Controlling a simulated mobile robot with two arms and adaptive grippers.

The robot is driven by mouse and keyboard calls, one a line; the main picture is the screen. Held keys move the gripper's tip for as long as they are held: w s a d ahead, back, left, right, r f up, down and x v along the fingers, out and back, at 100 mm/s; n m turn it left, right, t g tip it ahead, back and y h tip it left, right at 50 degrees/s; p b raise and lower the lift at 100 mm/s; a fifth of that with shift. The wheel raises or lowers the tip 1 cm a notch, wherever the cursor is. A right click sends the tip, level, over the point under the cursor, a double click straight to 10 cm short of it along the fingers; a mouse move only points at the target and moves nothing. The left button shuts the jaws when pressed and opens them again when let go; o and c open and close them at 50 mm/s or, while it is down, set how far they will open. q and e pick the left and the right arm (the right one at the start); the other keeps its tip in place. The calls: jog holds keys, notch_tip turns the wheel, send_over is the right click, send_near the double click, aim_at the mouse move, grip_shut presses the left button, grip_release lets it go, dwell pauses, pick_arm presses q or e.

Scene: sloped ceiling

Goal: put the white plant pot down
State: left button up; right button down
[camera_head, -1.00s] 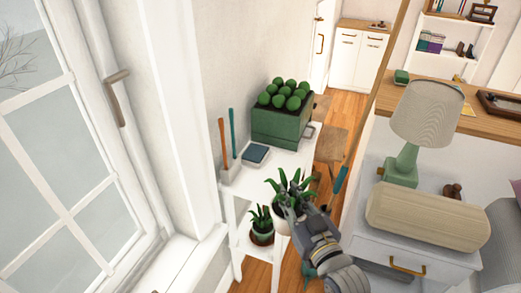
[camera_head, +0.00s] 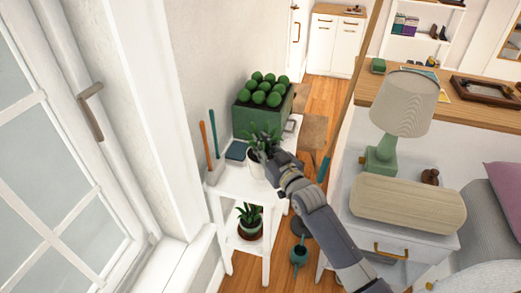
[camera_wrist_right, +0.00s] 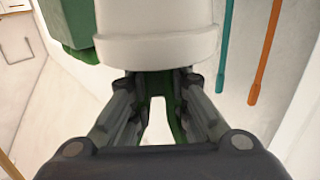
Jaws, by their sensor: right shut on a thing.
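The white plant pot (camera_head: 256,164) with a spiky green plant (camera_head: 262,138) is over the top of the white shelf table (camera_head: 240,190), looking upright. I cannot tell whether its base touches the tabletop. My right gripper (camera_head: 272,164) is shut on the pot from its right side and hides part of it. In the right wrist view the pot's white wall (camera_wrist_right: 155,30) fills the top middle, and my gripper's fingers (camera_wrist_right: 158,82) reach it. My left gripper is not in view.
A green planter (camera_head: 262,110) with round plants stands behind the pot. A dark blue book (camera_head: 236,150) and a holder with orange (camera_head: 207,145) and teal (camera_head: 215,130) tools are to its left. Another potted plant (camera_head: 249,220) sits on the lower shelf. The table's front is clear.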

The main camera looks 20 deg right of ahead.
jog(key=shift+w+d, duration=0.1)
jog(key=shift+w, duration=0.8)
jog(key=shift+f, duration=1.7)
jog(key=shift+f, duration=0.15)
jog(key=c, duration=1.5)
grip_release()
jog(key=shift+f, duration=0.1)
